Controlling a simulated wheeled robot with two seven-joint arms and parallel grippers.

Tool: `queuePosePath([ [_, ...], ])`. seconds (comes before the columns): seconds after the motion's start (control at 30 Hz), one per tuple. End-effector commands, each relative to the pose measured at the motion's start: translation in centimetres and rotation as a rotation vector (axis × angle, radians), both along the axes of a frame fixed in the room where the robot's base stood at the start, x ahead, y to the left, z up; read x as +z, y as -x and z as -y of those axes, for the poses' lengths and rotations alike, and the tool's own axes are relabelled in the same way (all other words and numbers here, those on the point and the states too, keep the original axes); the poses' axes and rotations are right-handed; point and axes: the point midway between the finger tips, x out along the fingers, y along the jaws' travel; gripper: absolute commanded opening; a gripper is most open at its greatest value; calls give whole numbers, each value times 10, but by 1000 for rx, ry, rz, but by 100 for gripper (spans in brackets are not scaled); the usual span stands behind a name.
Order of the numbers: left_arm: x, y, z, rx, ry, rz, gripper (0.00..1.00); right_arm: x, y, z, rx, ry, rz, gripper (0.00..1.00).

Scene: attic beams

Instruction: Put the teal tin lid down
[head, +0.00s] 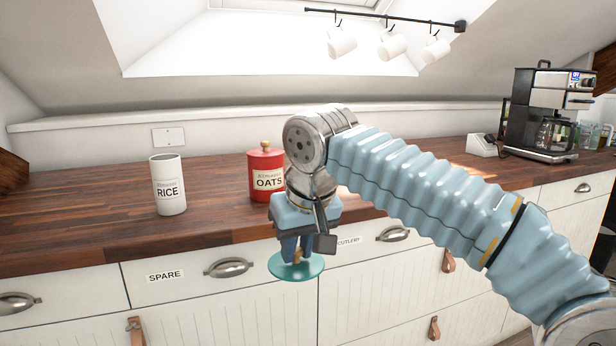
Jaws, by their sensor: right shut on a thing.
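The teal tin lid (291,269) is a flat round disc with a small wooden knob on top. My right gripper (297,250) points down and is shut on the lid's knob. It holds the lid level in the air, in front of the drawer fronts and apart from the countertop. My right arm comes in from the right and covers part of the counter. A red tin marked OATS (263,179) has its own lid with a wooden knob. A white canister marked RICE (169,186) stands without a lid showing. My left gripper is not in view.
The wooden countertop (90,215) is clear to the left of the RICE canister and between the two containers. A black coffee maker (543,112) stands at the right. Several mugs (392,44) hang from a rail above. Drawers with metal handles (229,267) lie below.

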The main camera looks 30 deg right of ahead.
Motion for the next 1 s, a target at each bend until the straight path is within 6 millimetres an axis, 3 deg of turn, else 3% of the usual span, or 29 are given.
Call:
queuePosePath([
  [0.3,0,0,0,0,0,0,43,-185,-39,-24,39,3,-17,0],
  [0.5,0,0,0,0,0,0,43,-285,-59,-40,76,4,-15,0],
  [0.73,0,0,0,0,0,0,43,-360,-65,-59,124,3,-9,0],
  [1.0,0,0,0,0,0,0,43,-383,-67,-64,136,3,0,0],
])
